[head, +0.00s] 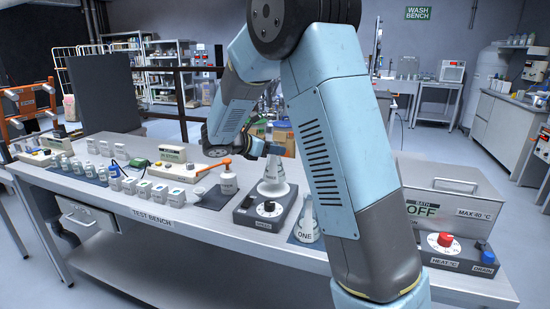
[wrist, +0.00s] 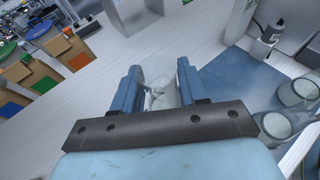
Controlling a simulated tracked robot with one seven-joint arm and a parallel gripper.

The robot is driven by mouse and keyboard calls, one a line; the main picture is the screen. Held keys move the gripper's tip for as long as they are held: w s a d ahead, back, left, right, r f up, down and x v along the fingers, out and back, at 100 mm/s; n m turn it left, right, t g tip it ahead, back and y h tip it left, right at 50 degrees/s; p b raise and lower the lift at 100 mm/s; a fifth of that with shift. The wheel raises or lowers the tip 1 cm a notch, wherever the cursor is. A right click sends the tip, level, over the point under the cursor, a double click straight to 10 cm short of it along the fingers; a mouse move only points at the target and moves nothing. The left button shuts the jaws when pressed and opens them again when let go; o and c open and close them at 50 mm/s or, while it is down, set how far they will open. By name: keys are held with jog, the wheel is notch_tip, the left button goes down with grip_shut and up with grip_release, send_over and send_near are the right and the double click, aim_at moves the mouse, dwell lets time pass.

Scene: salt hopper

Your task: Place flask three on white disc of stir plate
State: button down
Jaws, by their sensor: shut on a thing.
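My gripper (head: 268,150) is shut on the neck of a clear conical flask (head: 273,176). In the wrist view, the flask (wrist: 187,78) shows between the two blue fingers of my gripper (wrist: 160,88). The held flask's number is not readable.
Flask one (head: 306,226) stands on a blue mat right of the stir plate, partly behind my arm. A steel bath (head: 450,185) is further right.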

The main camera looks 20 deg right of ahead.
aim_at(269, 157)
jog(key=shift+f, duration=1.55)
jog(key=shift+f, duration=0.1)
jog(key=c, duration=0.6)
grip_release()
